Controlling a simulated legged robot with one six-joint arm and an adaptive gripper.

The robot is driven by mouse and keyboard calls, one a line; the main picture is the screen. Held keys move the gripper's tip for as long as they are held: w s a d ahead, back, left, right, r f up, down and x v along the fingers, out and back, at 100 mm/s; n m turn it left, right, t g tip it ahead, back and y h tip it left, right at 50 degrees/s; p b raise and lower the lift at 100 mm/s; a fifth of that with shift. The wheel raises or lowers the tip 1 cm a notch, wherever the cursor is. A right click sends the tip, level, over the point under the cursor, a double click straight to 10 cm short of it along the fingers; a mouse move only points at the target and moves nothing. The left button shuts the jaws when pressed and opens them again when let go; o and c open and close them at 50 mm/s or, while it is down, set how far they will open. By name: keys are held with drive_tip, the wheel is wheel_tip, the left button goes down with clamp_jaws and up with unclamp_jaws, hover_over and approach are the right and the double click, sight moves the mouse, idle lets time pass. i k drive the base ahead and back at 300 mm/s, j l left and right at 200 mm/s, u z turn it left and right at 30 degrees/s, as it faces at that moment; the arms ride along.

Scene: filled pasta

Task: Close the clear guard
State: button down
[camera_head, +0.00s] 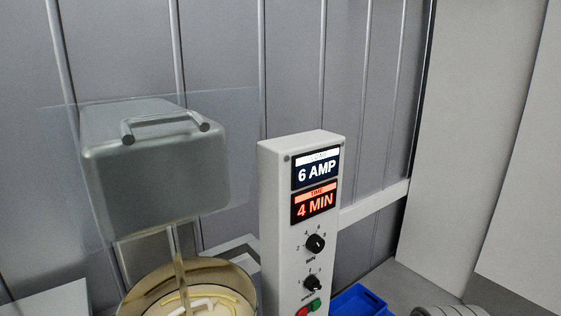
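The clear guard (236,120) is a thin see-through sheet in the left half of the head view. It stands raised and tilted in front of the grey mixer head (150,185). A grey bar handle (165,124) shows near its upper middle. Below, a bowl (240,285) holds pale dough-like contents, with the mixer's shaft reaching down into it. The bowl is cut off by the bottom edge. My gripper is not in view.
A white control post (272,215) stands right of the mixer, with "6 AMP" and "4 MIN" displays, knobs and buttons. A blue bin (360,300) and a grey round stack (450,311) sit at the lower right. Grey wall panels stand behind.

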sight(124, 127)
drive_tip(key=j+u, duration=0.1)
drive_tip(key=u, duration=1.1)
drive_tip(key=l+u, duration=0.1)
drive_tip(key=l, duration=0.7)
drive_tip(key=k+l, duration=0.1)
drive_tip(key=l, duration=0.65)
drive_tip(key=l+u, duration=0.05)
